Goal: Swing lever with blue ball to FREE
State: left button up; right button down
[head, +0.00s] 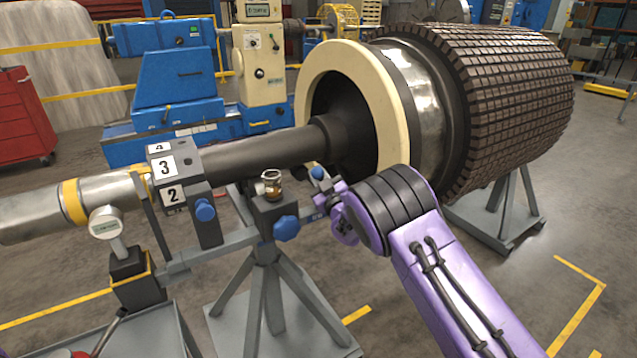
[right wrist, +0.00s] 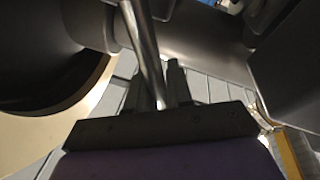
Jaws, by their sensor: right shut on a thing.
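A small blue ball (head: 318,173) shows just beyond my right gripper in the head view, beside the middle stand. My right gripper (head: 326,196), on the purple arm, is at this ball's lever, below the large dark rotor shaft. In the right wrist view a bare metal rod (right wrist: 147,52) runs down between the dark fingers of the right gripper (right wrist: 153,85), which is shut on it. The ball is not seen in the wrist view. I cannot read a FREE mark in either view. My left gripper is not in view.
The shaft (head: 270,152) passes close above the stand (head: 265,250). A block numbered 2, 3, 4 (head: 180,165) and a dial gauge (head: 105,222) are left.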

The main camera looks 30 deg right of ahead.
jog(key=shift+a+f+n+y+b, duration=0.1)
jog(key=shift+a+n+y+b, duration=0.4)
jog(key=shift+n+b, duration=0.6)
jog(key=shift+a, duration=0.15)
jog(key=c, duration=1.1)
grip_release()
jog(key=shift+a, duration=0.15)
jog(key=shift+f, duration=0.1)
jog(key=b+v, duration=0.2)
jog(key=v, duration=0.8)
jog(key=shift+s, duration=0.3)
